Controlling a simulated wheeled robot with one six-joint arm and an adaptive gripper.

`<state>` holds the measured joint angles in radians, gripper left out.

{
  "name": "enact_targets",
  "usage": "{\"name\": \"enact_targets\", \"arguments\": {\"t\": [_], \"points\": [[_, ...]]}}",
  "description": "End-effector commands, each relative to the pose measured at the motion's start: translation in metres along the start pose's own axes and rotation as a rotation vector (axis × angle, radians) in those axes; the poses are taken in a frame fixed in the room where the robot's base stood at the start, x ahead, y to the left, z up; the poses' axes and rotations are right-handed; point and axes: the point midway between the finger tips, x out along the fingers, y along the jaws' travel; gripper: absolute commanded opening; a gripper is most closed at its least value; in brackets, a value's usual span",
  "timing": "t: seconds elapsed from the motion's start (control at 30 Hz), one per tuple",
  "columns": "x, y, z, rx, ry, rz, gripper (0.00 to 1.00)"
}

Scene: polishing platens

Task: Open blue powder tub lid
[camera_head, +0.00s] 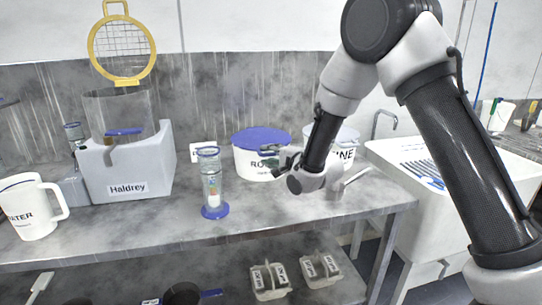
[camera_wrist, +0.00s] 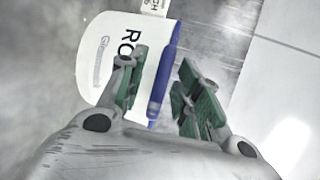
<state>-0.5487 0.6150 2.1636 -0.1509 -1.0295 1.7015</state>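The blue powder tub (camera_head: 250,162) is a white tub with a flat blue lid (camera_head: 262,136), standing on the bench. Its label begins "RO"; the rest is hidden by my gripper. The lid looks seated on the tub. My gripper (camera_head: 272,156) is at the tub's right front, near lid height. In the wrist view, the tub (camera_wrist: 110,50) appears turned sideways, with the blue lid (camera_wrist: 166,75) seen edge-on. The fingers of my gripper (camera_wrist: 160,85) are apart, one on each side of the lid's edge. A gap shows between the right finger and the lid.
A second white tub (camera_head: 348,147), labelled "INE", is partly hidden behind my arm. A clear hourglass-like timer with blue ends (camera_head: 212,185) stands left of the blue-lidded tub. A Haldrey machine (camera_head: 128,180) and white jug (camera_head: 32,207) are farther left; a sink (camera_head: 425,165) is right.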

Motion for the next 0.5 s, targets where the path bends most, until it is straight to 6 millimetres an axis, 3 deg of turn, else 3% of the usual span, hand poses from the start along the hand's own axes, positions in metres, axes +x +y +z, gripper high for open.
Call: {"name": "enact_targets", "arguments": {"t": [0.07,0.2,0.27,0.5], "points": [[-0.0002,-0.0001,0.0000,0.000,0.000,0.000,0.34],[-0.0003,-0.0001,-0.0001,0.000,0.000,0.000,0.08],[-0.0003,-0.0001,-0.0001,0.000,0.000,0.000,0.00],[-0.0004,-0.0005,-0.0001,0.000,0.000,0.001,0.00]]}}
